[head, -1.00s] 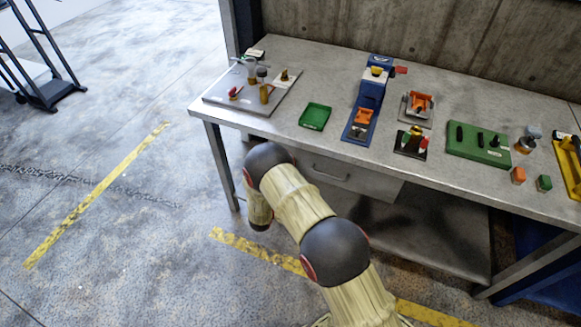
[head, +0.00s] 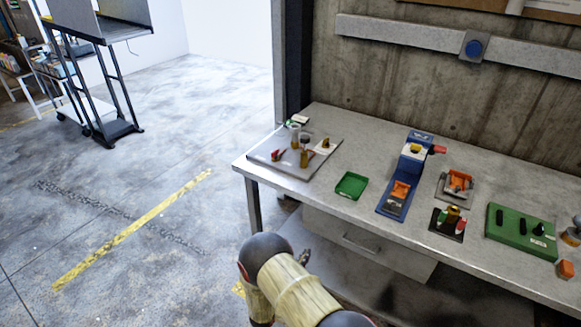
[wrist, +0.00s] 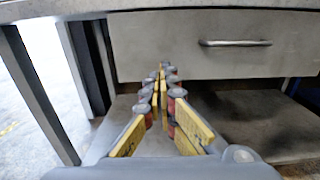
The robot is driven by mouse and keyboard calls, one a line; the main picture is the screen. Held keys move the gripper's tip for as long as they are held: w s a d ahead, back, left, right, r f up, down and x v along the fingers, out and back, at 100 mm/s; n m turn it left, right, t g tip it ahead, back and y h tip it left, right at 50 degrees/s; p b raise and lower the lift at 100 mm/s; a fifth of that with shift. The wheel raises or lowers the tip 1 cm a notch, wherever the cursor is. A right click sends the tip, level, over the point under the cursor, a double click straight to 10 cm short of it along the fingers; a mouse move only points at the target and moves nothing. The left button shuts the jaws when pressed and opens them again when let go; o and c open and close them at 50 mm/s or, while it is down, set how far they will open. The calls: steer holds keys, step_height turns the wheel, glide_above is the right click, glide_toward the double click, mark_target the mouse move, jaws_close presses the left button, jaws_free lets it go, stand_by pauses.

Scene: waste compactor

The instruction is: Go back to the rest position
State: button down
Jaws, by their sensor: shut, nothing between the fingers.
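My gripper (wrist: 163,72) shows in the wrist view with its yellow and grey fingers brought together and nothing between them. It points at the front of the workbench, just below and left of the drawer handle (wrist: 235,43). In the head view my arm comes up from the bottom edge, in front of the bench, and the gripper's fingers are mostly hidden behind it.
The metal workbench (head: 330,208) carries a grey plate (head: 270,152), a green tray (head: 351,186), a blue press (head: 410,165) and a green block (head: 520,236). Its drawer (head: 370,243) is closed. Open floor (head: 150,180) with yellow tape lies left, with a cart (head: 110,90) beyond.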

steer(key=s+d+f+m+g+h, duration=0.25)
steer(key=s+d+f+g, duration=0.2)
steer(key=s+d, duration=0.3)
steer(key=s+d+r+m+g, duration=0.3)
steer(key=s+r+m+g, duration=0.7)
steer(key=s, duration=0.2)
steer(key=s+a+r+m+y, duration=0.3)
steer(key=s+r+m+y, duration=0.3)
steer(key=r, duration=0.4)
steer(key=s+a+r+m+y, duration=0.2)
steer(key=s+r+m+y, duration=0.45)
steer(key=r, duration=0.35)
steer(key=s+d+r+m+t, duration=0.1)
steer(key=s+r+m+t, duration=0.1)
steer(key=r, duration=0.5)
steer(key=s+d+r+m+t, duration=0.1)
steer(key=s+d+r+t, duration=0.1)
steer(key=r, duration=0.6)
steer(key=shift+m+t+y, duration=0.3)
steer(key=shift+m+t, duration=0.1)
steer(key=shift+t, duration=0.35)
steer(key=shift+d, duration=0.1)
